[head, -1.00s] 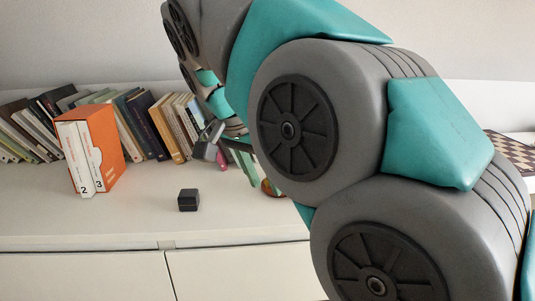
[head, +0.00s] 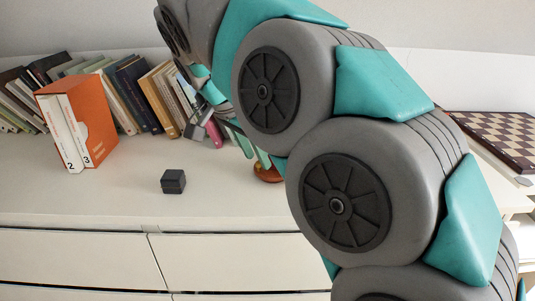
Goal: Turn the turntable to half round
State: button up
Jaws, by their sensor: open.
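A round orange-brown piece (head: 268,174), perhaps part of the turntable, shows on the white top just left of my arm. My arm hides most of it, so I cannot tell its full shape or which way it is turned. My gripper (head: 204,130) is small in the view, up and left of that piece and in front of the leaning books. It is open, and I see nothing held in it. The gap between it and the round piece is partly covered by my arm.
An orange slipcase (head: 97,112) with white volumes stands at the left, before a row of leaning books (head: 140,98). A small dark box (head: 173,181) sits on the white top (head: 110,200). A chessboard (head: 500,135) lies at the right. Drawer fronts (head: 75,258) are below.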

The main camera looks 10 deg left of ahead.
jog(key=shift+f, duration=0.3)
grip_shut()
dwell(0.5)
